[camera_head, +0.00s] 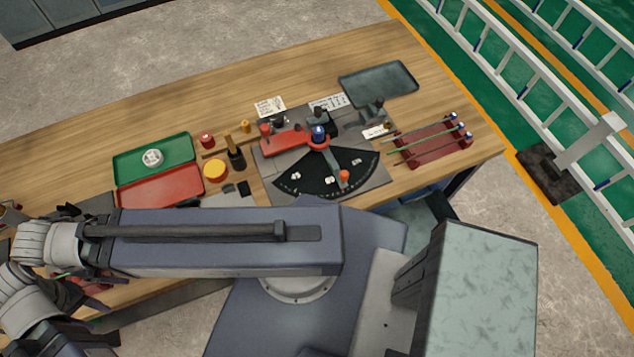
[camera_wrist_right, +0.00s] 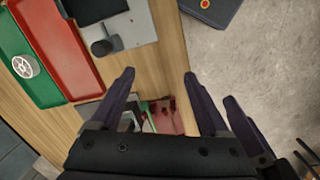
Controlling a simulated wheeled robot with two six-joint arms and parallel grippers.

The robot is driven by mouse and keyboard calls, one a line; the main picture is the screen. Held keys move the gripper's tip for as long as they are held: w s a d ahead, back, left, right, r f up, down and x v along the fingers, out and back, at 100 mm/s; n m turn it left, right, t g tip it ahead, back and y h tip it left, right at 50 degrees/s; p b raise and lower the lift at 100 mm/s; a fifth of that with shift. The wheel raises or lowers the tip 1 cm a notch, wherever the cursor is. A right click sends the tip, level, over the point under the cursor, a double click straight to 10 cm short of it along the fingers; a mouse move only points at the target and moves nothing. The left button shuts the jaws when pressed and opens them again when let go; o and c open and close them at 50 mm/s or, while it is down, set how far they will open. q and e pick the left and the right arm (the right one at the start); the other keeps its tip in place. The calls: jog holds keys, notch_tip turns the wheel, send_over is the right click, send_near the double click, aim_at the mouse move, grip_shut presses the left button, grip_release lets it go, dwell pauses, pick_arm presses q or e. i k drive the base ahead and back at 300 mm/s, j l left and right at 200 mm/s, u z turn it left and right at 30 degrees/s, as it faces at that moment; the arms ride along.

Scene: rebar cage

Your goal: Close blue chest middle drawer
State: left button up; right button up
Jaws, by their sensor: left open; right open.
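I cannot make out the blue chest's middle drawer for certain in either view. A grey-blue cabinet (camera_head: 90,14) with vertical seams shows only its lower part at the top left of the head view, far from my arms.
The wooden bench (camera_head: 330,64) carries a green and red case (camera_head: 160,187), a black fan-shaped plate (camera_head: 310,178), a grey tray (camera_head: 379,79) and a red rod rack (camera_head: 430,148). White ladder-like rails (camera_head: 520,58) stand at right. Concrete floor is clear behind the bench.

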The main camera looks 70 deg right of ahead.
aim_at(421, 215)
jog(key=k+j, duration=0.3)
jog(key=j, duration=0.2)
jog(key=k+j, duration=0.35)
jog(key=j, duration=0.15)
jog(key=k+j+z, duration=0.1)
jog(key=z, duration=3.55)
jog(key=k+l+u, duration=0.2)
